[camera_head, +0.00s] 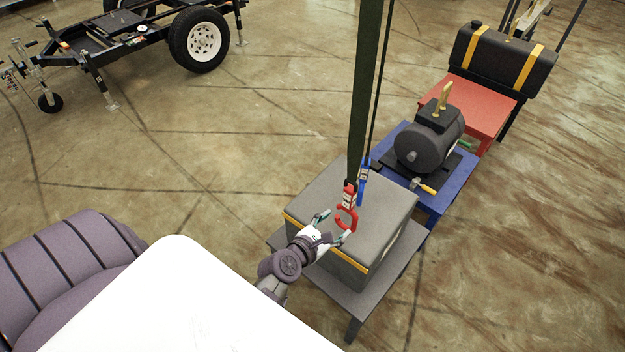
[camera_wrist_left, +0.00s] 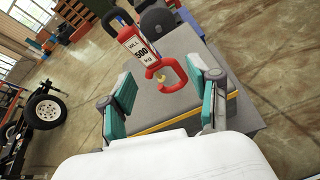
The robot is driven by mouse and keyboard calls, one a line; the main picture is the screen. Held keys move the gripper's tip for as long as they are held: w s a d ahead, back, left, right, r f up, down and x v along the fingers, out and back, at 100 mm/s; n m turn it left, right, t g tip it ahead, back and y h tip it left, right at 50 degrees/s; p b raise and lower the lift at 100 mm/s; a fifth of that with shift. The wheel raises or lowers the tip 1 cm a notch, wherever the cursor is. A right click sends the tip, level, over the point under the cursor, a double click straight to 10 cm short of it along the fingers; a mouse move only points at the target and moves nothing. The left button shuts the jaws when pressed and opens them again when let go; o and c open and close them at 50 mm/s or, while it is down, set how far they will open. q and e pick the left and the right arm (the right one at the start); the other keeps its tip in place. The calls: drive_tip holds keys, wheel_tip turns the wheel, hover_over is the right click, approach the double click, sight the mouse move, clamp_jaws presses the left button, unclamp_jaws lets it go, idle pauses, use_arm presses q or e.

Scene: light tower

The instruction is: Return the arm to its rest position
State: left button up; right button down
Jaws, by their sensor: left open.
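My left gripper (camera_head: 331,229) reaches in over the near side of a grey box (camera_head: 340,200) and is open. In the left wrist view its two teal finger pads (camera_wrist_left: 165,100) stand wide apart with nothing between them touching both. A red hook (camera_head: 347,216) hangs from a dark strap just beyond the fingertips. In the left wrist view the red hook (camera_wrist_left: 172,82) carries a label reading 500 kg and shows between and beyond the fingers. My right gripper does not show.
The grey box stands on a grey table (camera_head: 345,305). A blue hook (camera_head: 363,185) hangs behind the red one. A blue table (camera_head: 450,190) holds a black machine (camera_head: 430,143); a red table (camera_head: 490,100) and black tank (camera_head: 505,60) lie beyond. A trailer (camera_head: 120,40) stands far left; floor between is clear.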

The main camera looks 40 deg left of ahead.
use_arm(q)
drive_tip(key=s, duration=1)
drive_tip(key=s+d+f+m+g+b, duration=0.25)
drive_tip(key=f+m, duration=0.25)
drive_tip(key=f, duration=0.4)
drive_tip(key=s+d+f+m+g+b, duration=0.15)
drive_tip(key=s+f+m, duration=0.3)
drive_tip(key=f, duration=0.45)
drive_tip(key=s+d+f+m+g+b, duration=0.1)
drive_tip(key=s+f+m+g, duration=0.15)
drive_tip(key=f+m, duration=0.5)
drive_tip(key=s+a+f+m+g+b, duration=0.1)
drive_tip(key=s+a+f+m+g, duration=0.1)
drive_tip(key=s+f+m, duration=0.6)
drive_tip(key=s+a+f+m+g+y+b, duration=0.1)
drive_tip(key=s+a+f+m+g+b, duration=0.1)
drive_tip(key=s+f+m, duration=0.7)
drive_tip(key=s+a+f+g, duration=0.1)
drive_tip(key=s+f+g, duration=0.1)
drive_tip(key=s, duration=0.1)
drive_tip(key=shift+m, duration=0.3)
